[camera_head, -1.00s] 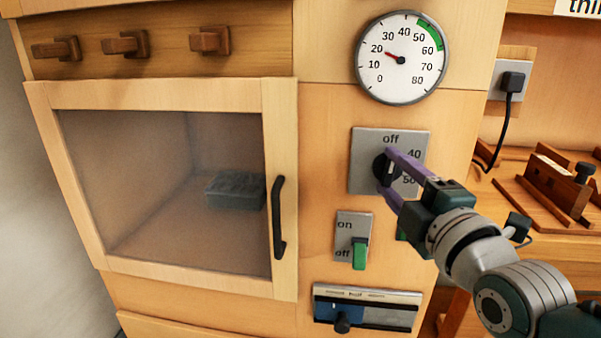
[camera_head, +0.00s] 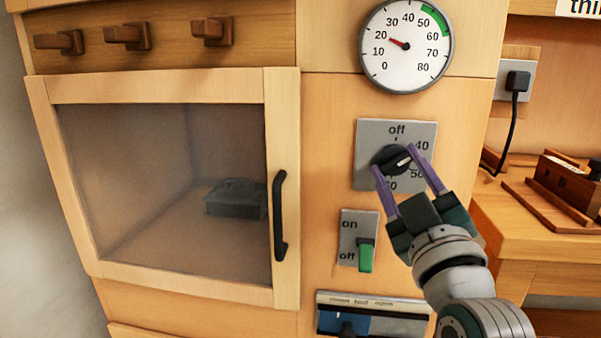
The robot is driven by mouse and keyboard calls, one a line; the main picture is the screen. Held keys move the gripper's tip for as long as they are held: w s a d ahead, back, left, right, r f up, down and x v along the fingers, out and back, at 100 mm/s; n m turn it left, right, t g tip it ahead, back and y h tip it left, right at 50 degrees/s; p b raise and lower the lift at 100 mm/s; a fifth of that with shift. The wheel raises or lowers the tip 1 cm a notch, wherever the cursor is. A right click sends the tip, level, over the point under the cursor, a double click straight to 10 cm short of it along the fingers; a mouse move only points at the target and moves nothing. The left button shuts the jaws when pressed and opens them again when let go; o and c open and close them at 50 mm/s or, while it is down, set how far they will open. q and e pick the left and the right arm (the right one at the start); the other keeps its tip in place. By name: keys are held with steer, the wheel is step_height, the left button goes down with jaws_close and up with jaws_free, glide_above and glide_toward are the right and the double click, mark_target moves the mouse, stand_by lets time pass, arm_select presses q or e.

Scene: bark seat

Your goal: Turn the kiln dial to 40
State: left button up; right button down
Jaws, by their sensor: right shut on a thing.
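The kiln dial is a round black knob (camera_head: 389,161) with a white pointer mark, on a grey plate (camera_head: 371,135) marked "off", 40, 50 and a partly covered 60. The white mark points right and slightly up, roughly at the 40. My right gripper (camera_head: 395,157) reaches up from the lower right with its two purple fingers on either side of the knob, shut on it. The fingers partly hide the plate's numbers. My left gripper is not in view.
A round gauge (camera_head: 406,65) above has its red needle near 20. An on/off panel with a green switch (camera_head: 366,256) sits below the dial. The kiln door's black handle (camera_head: 279,215) is to the left. A socket and cable (camera_head: 515,82) are at right.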

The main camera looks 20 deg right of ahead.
steer(key=shift+m+h, duration=0.4)
steer(key=shift+m, duration=0.5)
steer(key=shift+c, duration=1.2)
jaws_free()
steer(key=shift+s, duration=0.1)
steer(key=v, duration=1)
